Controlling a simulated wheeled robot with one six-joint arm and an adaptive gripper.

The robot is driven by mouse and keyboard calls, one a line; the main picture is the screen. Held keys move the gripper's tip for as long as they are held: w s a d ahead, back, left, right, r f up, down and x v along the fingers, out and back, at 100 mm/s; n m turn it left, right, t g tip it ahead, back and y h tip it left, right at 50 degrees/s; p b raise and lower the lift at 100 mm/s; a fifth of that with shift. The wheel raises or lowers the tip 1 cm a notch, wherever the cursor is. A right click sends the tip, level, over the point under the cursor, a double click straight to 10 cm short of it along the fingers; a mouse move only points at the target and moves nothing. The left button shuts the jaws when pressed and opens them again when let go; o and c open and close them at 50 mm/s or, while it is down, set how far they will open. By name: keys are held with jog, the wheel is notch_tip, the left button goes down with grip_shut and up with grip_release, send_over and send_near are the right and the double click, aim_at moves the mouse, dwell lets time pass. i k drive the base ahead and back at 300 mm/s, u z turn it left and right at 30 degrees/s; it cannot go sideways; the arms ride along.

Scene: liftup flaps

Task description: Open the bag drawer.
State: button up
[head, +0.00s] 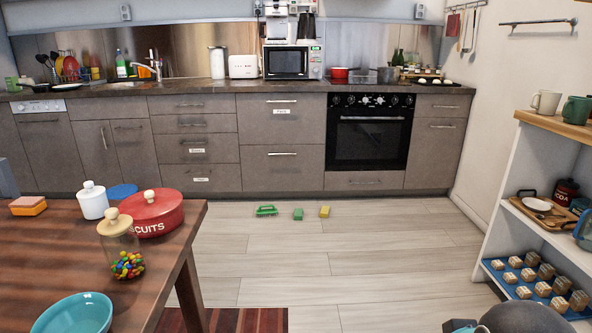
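The grey-brown kitchen cabinets stand along the back wall. Three shut drawers carry small white labels: a wide upper drawer (257,119) left of the oven, and two narrower ones in the stack to its left, the third drawer (222,151) and the bottom drawer (176,178). The label text is too small to read, so I cannot tell which is the bag drawer. All drawer fronts sit flush. A dark grey rounded part of my arm (522,318) shows at the bottom right, far from the cabinets. My gripper's fingers are not visible.
A wooden table (60,240) with jars, a red biscuit tin (152,213) and a teal bowl (75,315) fills the left foreground. A green brush-like item (266,210) and two small blocks lie on the floor before the drawers. An open shelf (500,225) stands right. The middle floor is clear.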

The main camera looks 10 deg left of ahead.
aim_at(220, 176)
jog(key=u, duration=0.4)
jog(key=i, duration=1.8)
jog(key=u, duration=0.7)
jog(key=i, duration=1.25)
jog(key=z, duration=0.4)
jog(key=i, duration=1)
jog(key=u, duration=0.25)
